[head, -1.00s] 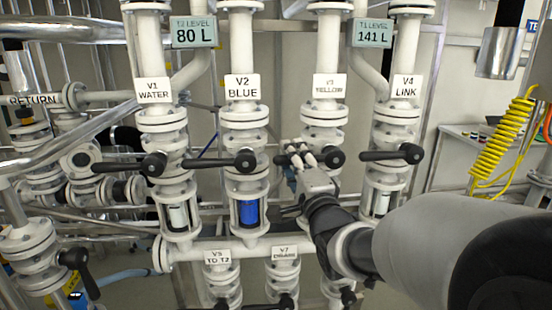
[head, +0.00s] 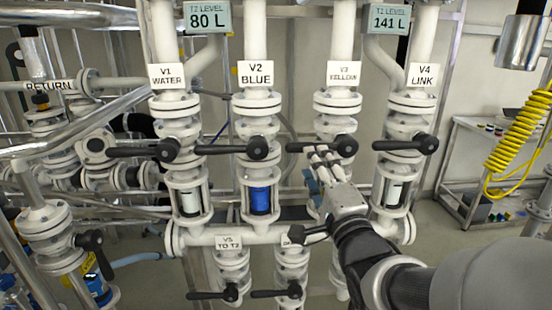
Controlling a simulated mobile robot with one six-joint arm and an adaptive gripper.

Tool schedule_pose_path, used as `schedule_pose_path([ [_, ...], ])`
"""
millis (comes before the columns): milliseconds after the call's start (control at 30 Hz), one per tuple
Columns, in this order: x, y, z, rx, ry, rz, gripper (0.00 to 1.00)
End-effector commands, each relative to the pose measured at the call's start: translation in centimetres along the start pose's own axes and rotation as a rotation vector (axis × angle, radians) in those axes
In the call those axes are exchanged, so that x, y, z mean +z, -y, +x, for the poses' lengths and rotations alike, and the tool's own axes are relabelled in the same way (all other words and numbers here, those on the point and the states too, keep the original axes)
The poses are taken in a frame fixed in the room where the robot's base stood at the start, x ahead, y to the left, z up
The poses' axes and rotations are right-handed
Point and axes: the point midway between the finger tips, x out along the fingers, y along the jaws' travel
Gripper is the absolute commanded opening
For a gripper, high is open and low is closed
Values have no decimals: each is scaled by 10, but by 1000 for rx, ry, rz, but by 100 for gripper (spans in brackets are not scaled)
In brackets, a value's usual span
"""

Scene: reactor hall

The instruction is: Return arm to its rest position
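My gripper (head: 322,155) is in front of the V3 yellow valve, its light grey fingers pointing up just below the black V3 lever (head: 315,147). I cannot tell whether the fingers touch the lever or how far apart they are. No object shows in the fingers. My arm reaches in from the lower right and hides the lower part of the V3 column. The V3 lever lies horizontal and points left.
The V1 lever (head: 135,152), V2 lever (head: 225,150) and V4 lever (head: 400,145) also stick out horizontally. The V2 sight glass (head: 262,199) shows blue. A yellow coiled hose (head: 515,130) hangs at the right. A side table (head: 490,207) stands behind it.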

Motion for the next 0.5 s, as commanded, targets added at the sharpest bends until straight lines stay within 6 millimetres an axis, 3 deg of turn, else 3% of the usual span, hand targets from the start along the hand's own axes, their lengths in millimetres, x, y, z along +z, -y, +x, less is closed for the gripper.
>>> schedule_pose_path([
  [167, -5, -9, -8, 102, -28, -131, 39],
  [267, -12, -25, -24, 249, -40, -305, 39],
  [367, -18, -44, -51, 433, -16, -499, 39],
  [500, -19, -69, -104, 687, 99, -745, 39],
])
